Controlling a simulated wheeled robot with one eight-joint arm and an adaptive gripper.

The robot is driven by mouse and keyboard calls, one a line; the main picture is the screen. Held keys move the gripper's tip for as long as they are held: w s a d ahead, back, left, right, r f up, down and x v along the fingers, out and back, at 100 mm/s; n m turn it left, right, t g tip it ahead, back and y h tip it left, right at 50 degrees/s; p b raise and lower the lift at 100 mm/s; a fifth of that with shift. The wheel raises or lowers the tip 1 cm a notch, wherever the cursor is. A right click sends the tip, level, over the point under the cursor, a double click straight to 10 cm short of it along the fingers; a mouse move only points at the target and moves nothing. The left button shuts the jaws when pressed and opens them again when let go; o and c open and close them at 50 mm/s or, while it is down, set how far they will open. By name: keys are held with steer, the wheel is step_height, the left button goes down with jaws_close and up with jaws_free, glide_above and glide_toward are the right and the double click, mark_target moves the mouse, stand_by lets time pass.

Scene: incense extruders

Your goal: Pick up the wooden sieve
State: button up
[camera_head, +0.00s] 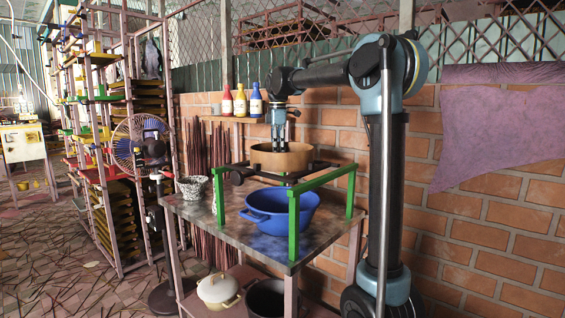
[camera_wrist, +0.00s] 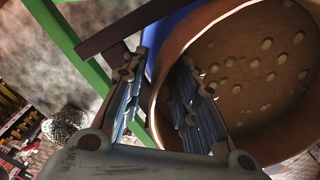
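The wooden sieve (camera_head: 262,160) is a round, tan, shallow drum resting on a frame above the blue basin (camera_head: 270,222). In the wrist view the sieve (camera_wrist: 255,75) fills the right side, its inner base dotted with pale round spots. My gripper (camera_head: 280,148) points down at the sieve's rim. In the wrist view my gripper (camera_wrist: 160,62) has its fingers spread apart. One finger is over the inside of the sieve and the other is outside, with the rim wall between them. I see a gap around the rim; contact is not clear.
The green-legged frame (camera_head: 294,228) stands on a stone-topped table (camera_head: 225,225). A speckled pot (camera_head: 194,188) stands at the table's left. A fan (camera_head: 140,145) and a tall rack (camera_head: 95,130) are further left. Bottles (camera_head: 241,101) line a shelf against the brick wall behind.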

jaws_close()
stand_by(0.3)
step_height(320, 180, up, 18)
stand_by(0.6)
